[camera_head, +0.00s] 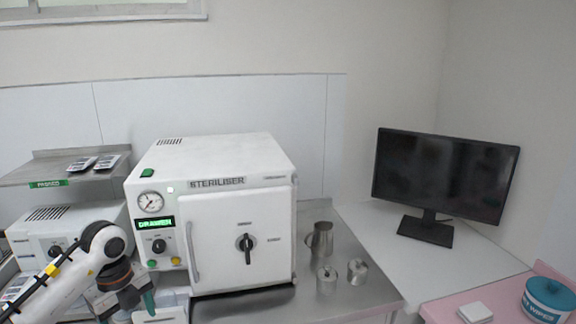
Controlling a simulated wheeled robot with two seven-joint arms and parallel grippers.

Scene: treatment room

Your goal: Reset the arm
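My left arm comes in from the lower left, white with a dark wrist. Its gripper (138,303) points down at the bottom edge, in front of the lower left of the steriliser (222,165). The fingertips are not clearly shown, so I cannot tell whether it is open or shut or holds anything. A teal piece shows beside the wrist. My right arm and gripper are not in view. The steriliser is a white box with a closed front door, a black door handle, a gauge and a green lit display.
A metal jug (320,240) and two small lidded metal pots (327,279) (358,271) stand right of the steriliser. A black monitor (444,177) stands further right. A teal wipes tub (546,300) and a white box (475,313) sit on pink surfaces. A shelf (45,168) holds pouches at left.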

